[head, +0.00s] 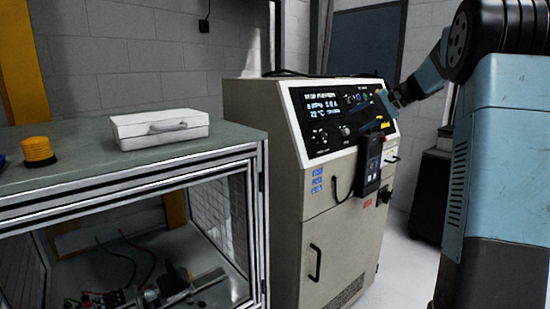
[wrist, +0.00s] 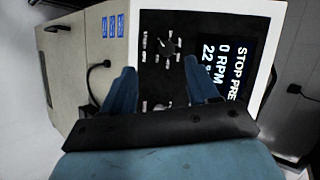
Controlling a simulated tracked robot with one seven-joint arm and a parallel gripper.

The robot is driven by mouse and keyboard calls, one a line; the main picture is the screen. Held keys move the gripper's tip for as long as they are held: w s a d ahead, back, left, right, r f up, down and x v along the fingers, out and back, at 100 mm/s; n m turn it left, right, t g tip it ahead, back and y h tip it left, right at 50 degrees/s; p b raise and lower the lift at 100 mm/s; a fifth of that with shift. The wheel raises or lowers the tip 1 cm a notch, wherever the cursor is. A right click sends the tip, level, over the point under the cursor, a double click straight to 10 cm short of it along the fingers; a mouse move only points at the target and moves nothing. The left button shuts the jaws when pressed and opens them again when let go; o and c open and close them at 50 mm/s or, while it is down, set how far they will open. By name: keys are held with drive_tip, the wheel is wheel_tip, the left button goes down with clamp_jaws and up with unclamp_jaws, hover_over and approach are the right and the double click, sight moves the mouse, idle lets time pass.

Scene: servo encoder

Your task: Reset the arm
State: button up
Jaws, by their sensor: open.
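My gripper (wrist: 163,92) is open in the wrist view, with two blue fingers apart and nothing visible between them. It faces the black control panel (wrist: 170,55) of a beige cabinet. In the head view my gripper (head: 386,104) is in front of the right part of the cabinet's panel (head: 325,125), near its knobs and buttons. I cannot tell whether it touches the panel. The lit display (wrist: 220,62) reads "STOP PRE..." and "0 RPM", partly cut off. In the head view a black handheld device (head: 369,163) with a cable is at the cabinet's front, below my gripper.
The beige cabinet (head: 285,215) has a door with a black handle. At left, a bench (head: 80,165) carries a white case (head: 160,135) and an orange beacon (head: 39,150). A mesh-sided enclosure under it holds equipment. Grey floor (head: 400,250) is clear right of the cabinet.

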drive_tip(key=s+a+n+g+h, duration=0.1)
drive_tip(key=s+a+h, duration=0.3)
drive_tip(key=s, duration=0.6)
drive_tip(key=s+a+n+h, duration=0.1)
drive_tip(key=s+a, duration=0.5)
drive_tip(key=s, duration=0.5)
drive_tip(key=s+f+n+t+h, duration=0.1)
drive_tip(key=s+f, duration=0.4)
drive_tip(key=s, duration=0.5)
drive_tip(key=s+f+n+h, duration=0.2)
drive_tip(key=s+f+h, duration=0.1)
drive_tip(key=s, duration=0.8)
drive_tip(key=shift+a+f+t+h, duration=0.15)
drive_tip(key=shift+f+t+h, duration=0.25)
drive_tip(key=shift+f, duration=0.5)
drive_tip(key=shift+s, duration=0.1)
